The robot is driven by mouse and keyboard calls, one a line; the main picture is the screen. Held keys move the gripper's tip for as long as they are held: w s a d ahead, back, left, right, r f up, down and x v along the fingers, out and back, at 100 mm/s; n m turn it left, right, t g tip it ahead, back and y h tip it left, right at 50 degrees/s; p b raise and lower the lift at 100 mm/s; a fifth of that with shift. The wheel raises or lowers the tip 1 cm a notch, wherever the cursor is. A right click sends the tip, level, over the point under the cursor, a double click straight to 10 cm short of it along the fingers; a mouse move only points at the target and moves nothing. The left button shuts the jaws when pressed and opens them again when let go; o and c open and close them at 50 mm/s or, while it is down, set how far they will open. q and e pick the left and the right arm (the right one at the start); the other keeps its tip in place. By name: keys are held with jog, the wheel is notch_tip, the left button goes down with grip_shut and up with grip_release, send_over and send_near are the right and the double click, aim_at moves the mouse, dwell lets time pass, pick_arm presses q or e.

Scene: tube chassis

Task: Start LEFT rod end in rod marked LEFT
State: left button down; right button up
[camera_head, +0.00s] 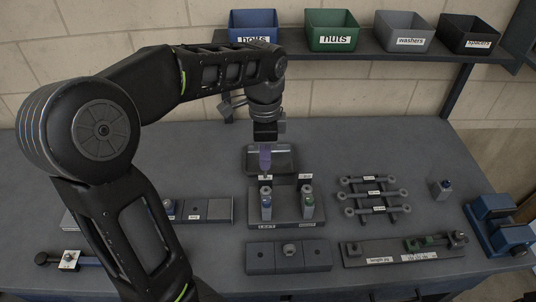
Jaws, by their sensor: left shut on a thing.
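I cannot tell what the piece is. A dark stand (287,222) in front is labelled LEFT and, less legibly, RIGHT. Several grey rods with round ends (375,194) lie to the right with small labels. I cannot read which rod is marked LEFT. My right gripper is out of view.
The grey tray (284,160) lies behind the stand. A block (317,253) and a labelled plate (372,258) lie in front. A blue vise (500,225) is at right. Bins of bolts (253,20), nuts (331,28), washers (403,30) and spacers (469,34) stand on the shelf.

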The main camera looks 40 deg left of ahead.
pick_arm(q)
jog(key=shift+s, duration=0.1)
jog(key=shift+w+f, duration=0.15)
jog(key=shift+w, duration=0.1)
jog(key=shift+s+f+b, duration=0.15)
jog(key=shift+f+b, duration=0.45)
jog(key=shift+b, duration=0.05)
jog(key=shift+f+b, duration=0.8)
jog(key=shift+f, duration=0.2)
jog(key=shift+r, duration=0.15)
jog(key=shift+f, duration=0.25)
